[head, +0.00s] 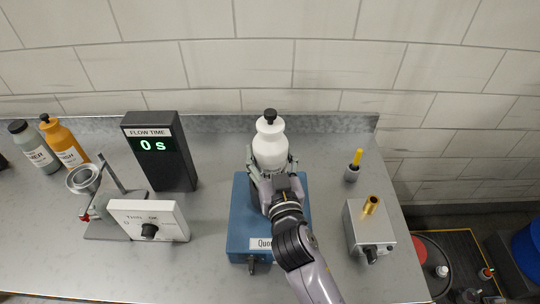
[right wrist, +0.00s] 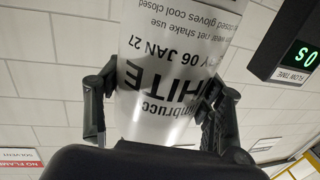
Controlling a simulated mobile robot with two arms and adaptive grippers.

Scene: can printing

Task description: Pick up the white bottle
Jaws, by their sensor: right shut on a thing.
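The white bottle (head: 270,146) with a black cap stands upright in the head view, over the back part of a blue box (head: 240,215). My right gripper (head: 273,180) is shut on the bottle's lower body from the front. In the right wrist view the white bottle (right wrist: 165,70) lies between the two dark fingers of my right gripper (right wrist: 160,110), and its printed label appears upside down. Whether the bottle's base touches anything is hidden by the gripper. My left gripper is not in view.
A black flow time display (head: 160,150) reads 0 s. Left of it are an orange bottle (head: 65,142), a grey bottle (head: 36,148) and a metal cup on a stand (head: 84,180). A white control box (head: 148,220) stands in front. A grey box (head: 370,235) is at right.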

